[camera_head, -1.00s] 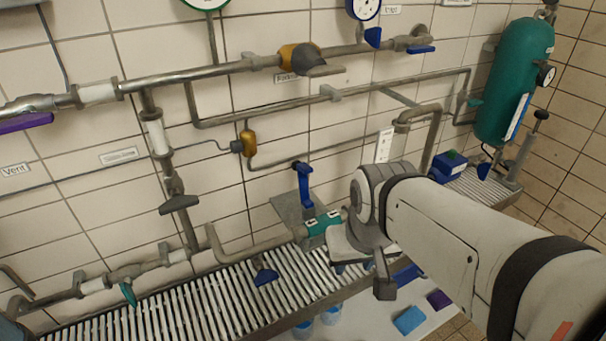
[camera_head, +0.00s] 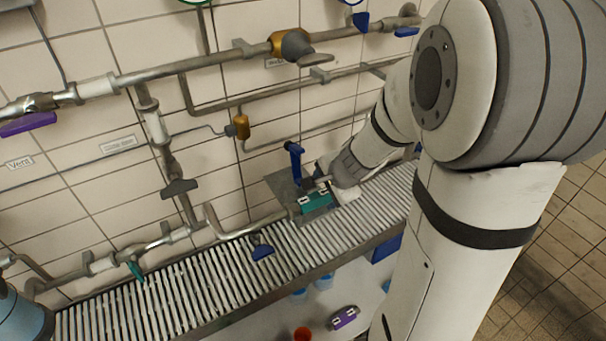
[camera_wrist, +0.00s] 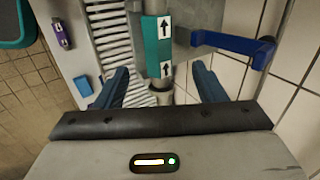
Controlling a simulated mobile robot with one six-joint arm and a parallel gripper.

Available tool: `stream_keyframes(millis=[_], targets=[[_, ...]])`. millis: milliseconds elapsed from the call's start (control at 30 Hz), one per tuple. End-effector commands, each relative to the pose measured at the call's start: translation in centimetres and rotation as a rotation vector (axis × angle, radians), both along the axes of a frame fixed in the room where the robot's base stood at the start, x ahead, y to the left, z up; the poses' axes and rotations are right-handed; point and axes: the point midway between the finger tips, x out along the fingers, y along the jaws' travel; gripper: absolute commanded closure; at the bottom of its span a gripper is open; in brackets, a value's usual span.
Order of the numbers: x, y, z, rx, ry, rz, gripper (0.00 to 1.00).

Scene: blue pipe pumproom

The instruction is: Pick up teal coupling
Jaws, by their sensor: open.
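The teal coupling (camera_head: 316,203) is a short block in the horizontal grey pipe just above the slatted grating. In the wrist view the teal coupling (camera_wrist: 151,42) carries white labels with black arrows, and the pipe runs on from it towards my gripper. My gripper (camera_wrist: 163,88) is open, with one blue finger on each side of the pipe line, and nothing is held. The fingertips look just short of the coupling, but contact cannot be told. In the head view my gripper is partly hidden by my arm, close to the right end of the coupling.
A blue lever handle (camera_head: 295,163) stands up behind the coupling, and it reaches out right in the wrist view (camera_wrist: 236,46). A grey plate (camera_head: 284,187) is behind it. The grating (camera_head: 185,285) lies below. A purple block (camera_head: 344,317) and a red cup (camera_head: 302,334) are lower down.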

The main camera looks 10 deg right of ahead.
Motion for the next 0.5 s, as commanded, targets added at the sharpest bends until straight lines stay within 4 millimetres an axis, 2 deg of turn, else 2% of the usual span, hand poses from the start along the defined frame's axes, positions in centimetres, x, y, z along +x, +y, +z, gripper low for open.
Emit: stream_keyframes(millis=[500], targets=[[2.8, 0.3, -6.3, 0.006, 0.004, -0.029, 0.36]])
